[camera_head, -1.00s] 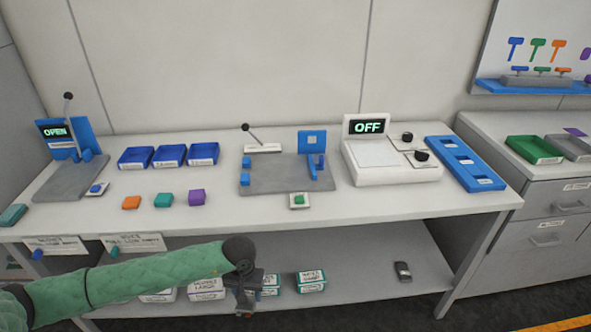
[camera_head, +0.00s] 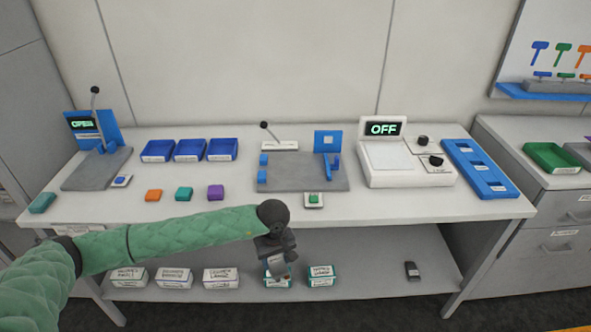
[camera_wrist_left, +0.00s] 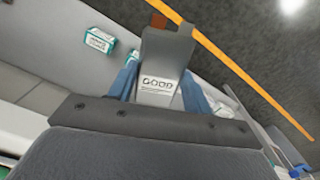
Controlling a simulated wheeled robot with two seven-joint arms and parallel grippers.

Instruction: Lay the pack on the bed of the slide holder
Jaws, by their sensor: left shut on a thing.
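My left gripper (camera_head: 277,255) points down in front of the table's front edge, over the lower shelf. Its blue fingers show in the wrist view, shut on the grey pack (camera_wrist_left: 159,68), whose white label reads GOOD. The pack (camera_head: 278,267) is held clear of the tabletop. Two fixtures with grey beds and levers stand on the table: the middle one (camera_head: 300,181) has blue blocks and an upright blue bracket; the left one (camera_head: 95,170) has a display reading OPEN. I cannot tell for sure which is the slide holder. Both beds look bare. My right gripper is out of view.
Three blue trays (camera_head: 190,159), orange, teal and purple blocks (camera_head: 216,192) and a green-button pad (camera_head: 313,200) are on the table. A white device (camera_head: 375,177) reading OFF and a blue rack (camera_head: 480,180) stand right. Boxes (camera_head: 221,279) and a dark object (camera_head: 411,271) lie on the shelf.

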